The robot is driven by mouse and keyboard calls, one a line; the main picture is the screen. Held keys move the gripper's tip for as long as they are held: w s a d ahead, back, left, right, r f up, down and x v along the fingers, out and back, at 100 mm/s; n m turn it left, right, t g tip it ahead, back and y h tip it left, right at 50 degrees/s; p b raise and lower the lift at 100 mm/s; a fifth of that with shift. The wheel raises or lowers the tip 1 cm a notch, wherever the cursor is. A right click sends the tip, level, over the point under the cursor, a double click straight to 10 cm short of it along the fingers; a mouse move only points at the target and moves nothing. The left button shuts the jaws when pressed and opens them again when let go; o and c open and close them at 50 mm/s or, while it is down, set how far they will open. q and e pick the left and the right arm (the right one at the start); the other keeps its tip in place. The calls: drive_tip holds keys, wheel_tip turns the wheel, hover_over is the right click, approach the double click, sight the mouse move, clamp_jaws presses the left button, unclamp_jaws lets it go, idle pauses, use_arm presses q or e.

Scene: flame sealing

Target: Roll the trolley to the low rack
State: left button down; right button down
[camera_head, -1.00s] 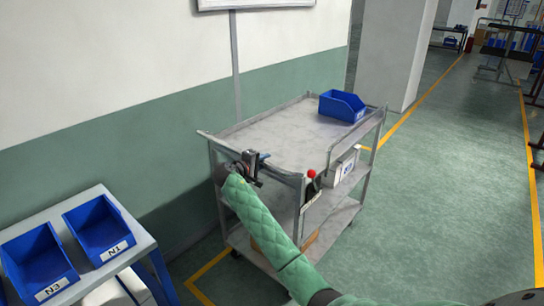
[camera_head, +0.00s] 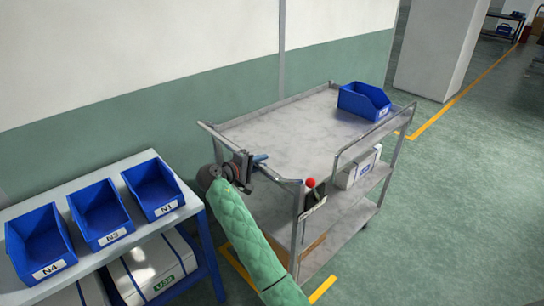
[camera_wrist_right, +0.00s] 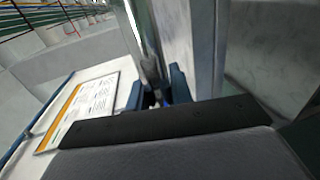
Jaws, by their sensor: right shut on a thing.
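The grey metal trolley (camera_head: 285,132) stands right of centre in the head view, with three shelves. My right gripper (camera_head: 254,162) is shut on the handle bar at the trolley's near end. In the right wrist view my gripper's blue fingers (camera_wrist_right: 157,92) close around an upright-looking grey bar, partly hidden by the gripper body. A low rack (camera_head: 95,172) with a pale top and blue legs stands at the left, close to the trolley. My left gripper is not in view.
A blue bin (camera_head: 364,101) sits on the trolley's far end and a white box (camera_head: 357,169) on its middle shelf. Several blue bins, including one marked N4 (camera_head: 40,244), stand on the rack. A wall (camera_head: 140,70) runs behind. Green floor (camera_head: 470,190) is open at right.

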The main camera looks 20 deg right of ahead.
drive_tip(key=shift+s+a+f, duration=0.1)
drive_tip(key=shift+s+a, duration=0.1)
drive_tip(key=shift+a, duration=0.3)
drive_tip(key=shift+s+a, duration=0.2)
drive_tip(key=shift+a, duration=0.25)
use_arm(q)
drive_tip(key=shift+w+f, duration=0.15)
use_arm(e)
drive_tip(key=shift+f, duration=0.1)
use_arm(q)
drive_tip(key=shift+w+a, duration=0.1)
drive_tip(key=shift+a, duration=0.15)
use_arm(e)
drive_tip(key=c, duration=1.4)
unclamp_jaws()
drive_tip(key=shift+a, duration=0.1)
drive_tip(key=shift+c, duration=0.2)
drive_tip(key=shift+o, duration=0.9)
drive_tip(key=shift+a, duration=0.1)
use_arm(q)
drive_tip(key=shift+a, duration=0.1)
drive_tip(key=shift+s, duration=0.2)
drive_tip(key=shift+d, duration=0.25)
